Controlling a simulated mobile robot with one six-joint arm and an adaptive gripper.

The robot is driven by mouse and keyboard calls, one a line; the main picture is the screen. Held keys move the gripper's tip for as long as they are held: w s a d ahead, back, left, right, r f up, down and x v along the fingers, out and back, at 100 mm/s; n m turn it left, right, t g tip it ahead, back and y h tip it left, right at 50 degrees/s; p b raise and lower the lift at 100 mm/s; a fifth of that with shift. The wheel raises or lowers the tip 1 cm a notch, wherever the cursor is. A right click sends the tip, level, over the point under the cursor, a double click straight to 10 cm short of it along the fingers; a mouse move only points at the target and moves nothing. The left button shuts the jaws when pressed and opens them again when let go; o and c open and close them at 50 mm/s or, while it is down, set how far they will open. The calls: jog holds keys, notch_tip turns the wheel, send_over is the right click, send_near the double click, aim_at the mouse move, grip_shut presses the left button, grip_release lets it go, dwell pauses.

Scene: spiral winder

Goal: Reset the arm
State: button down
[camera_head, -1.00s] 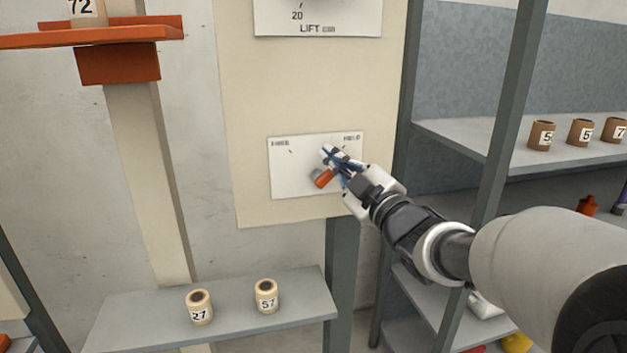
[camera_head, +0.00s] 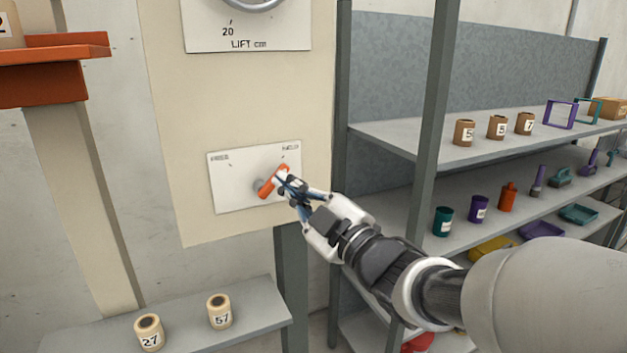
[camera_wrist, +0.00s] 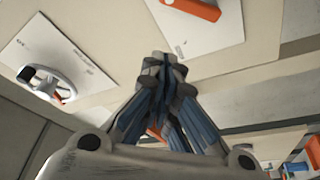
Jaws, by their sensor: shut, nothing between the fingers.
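My gripper (camera_head: 283,178) is shut and empty. In the head view its fingertips are beside the orange lever (camera_head: 268,185) on a white plate (camera_head: 228,182) of the cream panel, overlapping the lever's right side; I cannot tell whether they touch. The lever slants up to the right, below a label at the plate's upper right. In the wrist view the closed fingers (camera_wrist: 162,72) point up the picture, and an orange lever (camera_wrist: 197,8) shows above them, apart from the tips.
A shelf rack (camera_head: 395,130) with cups, bottles and trays stands at the right, behind my arm. A low shelf (camera_head: 185,318) holds spools 27 (camera_head: 149,335) and 57 (camera_head: 219,313). An orange bracket (camera_head: 45,85) juts out at upper left.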

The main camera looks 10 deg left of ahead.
jog(key=s+d+f+m+h, duration=0.35)
jog(key=d+m+h, duration=0.3)
jog(key=d, duration=0.35)
jog(key=s+d+f+m+h, duration=0.2)
jog(key=d+f+m+h, duration=0.4)
jog(key=d, duration=0.3)
jog(key=s+d+f+m+g+h, duration=0.1)
jog(key=s+d+f+m+g, duration=0.1)
jog(key=s, duration=0.9)
jog(key=s+d+f+m+g+h, duration=0.1)
jog(key=s+f+m+g, duration=0.4)
jog(key=s, duration=0.7)
notch_tip(320, 180, down, 3)
jog(key=shift+d+f+g, duration=0.2)
jog(key=shift+d+g, duration=0.45)
jog(key=shift+g, duration=0.55)
